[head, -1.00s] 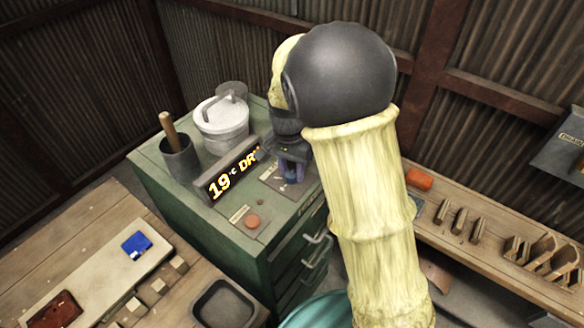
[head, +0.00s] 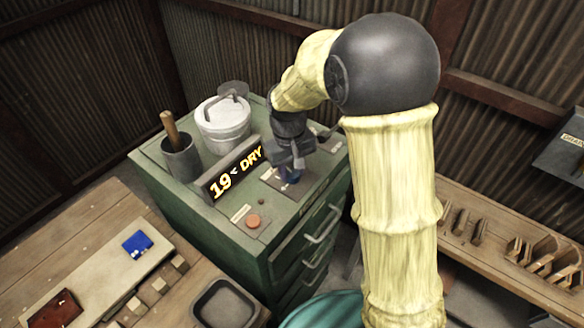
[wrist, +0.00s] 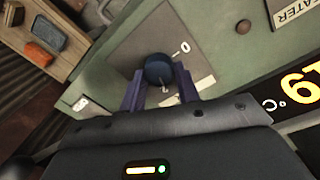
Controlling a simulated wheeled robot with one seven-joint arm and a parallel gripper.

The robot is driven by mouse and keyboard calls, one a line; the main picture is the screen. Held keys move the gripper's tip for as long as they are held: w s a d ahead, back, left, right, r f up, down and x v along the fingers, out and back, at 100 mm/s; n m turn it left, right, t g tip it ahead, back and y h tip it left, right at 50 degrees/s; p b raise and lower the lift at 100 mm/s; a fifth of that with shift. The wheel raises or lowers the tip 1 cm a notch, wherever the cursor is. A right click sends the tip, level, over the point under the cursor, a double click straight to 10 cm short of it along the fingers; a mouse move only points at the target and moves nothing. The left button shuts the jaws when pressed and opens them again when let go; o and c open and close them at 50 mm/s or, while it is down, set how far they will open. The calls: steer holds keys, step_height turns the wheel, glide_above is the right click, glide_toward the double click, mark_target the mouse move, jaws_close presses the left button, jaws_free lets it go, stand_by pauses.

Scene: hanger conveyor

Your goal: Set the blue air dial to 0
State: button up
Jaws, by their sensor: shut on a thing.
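The blue air dial (wrist: 158,69) sits on a grey plate on the green cabinet top. In the wrist view, the purple fingers of my gripper (wrist: 159,76) are shut on it from both sides. A "0" mark with a short line (wrist: 182,48) is printed on the plate, up and right of the dial. A small pale mark shows by the dial's near side; I cannot tell whether it is the pointer. In the head view my gripper (head: 291,168) is down at the dial (head: 290,176), which is mostly hidden.
A lit display (head: 234,172) reading 19 and DRY stands left of the dial. Behind it are a lidded pot (head: 224,122) and a dark cup with a wooden handle (head: 181,158). An orange button (head: 253,221) is nearer the front. A HEATER label (wrist: 291,11) is nearby.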

mark_target(295, 176)
steer(key=n+p, duration=0.1)
steer(key=n, duration=0.4)
steer(key=shift+s+r+n, duration=0.1)
steer(key=shift+r+n, duration=0.05)
steer(key=shift+n, duration=0.15)
steer(key=n+p, duration=0.2)
steer(key=n, duration=0.3)
steer(key=shift+n+y, duration=0.3)
steer(key=n+p, duration=0.3)
steer(key=n, duration=0.2)
steer(key=shift+s+r+p, duration=0.1)
steer(key=shift+s+p, duration=0.05)
steer(key=shift+p, duration=0.2)
steer(key=n+p, duration=0.3)
steer(key=n, duration=0.2)
steer(key=o, duration=1)
steer(key=shift+d+f, duration=0.1)
steer(key=shift+f, duration=0.1)
steer(key=shift+r, duration=0.1)
steer(key=r, duration=0.5)
steer(key=r+b, duration=0.1)
steer(key=r, duration=0.5)
steer(key=r+b, duration=0.1)
steer(key=r, duration=0.5)
steer(key=shift+s+d+r, duration=0.1)
steer(key=shift+s+d, duration=0.2)
steer(key=shift+s, duration=0.05)
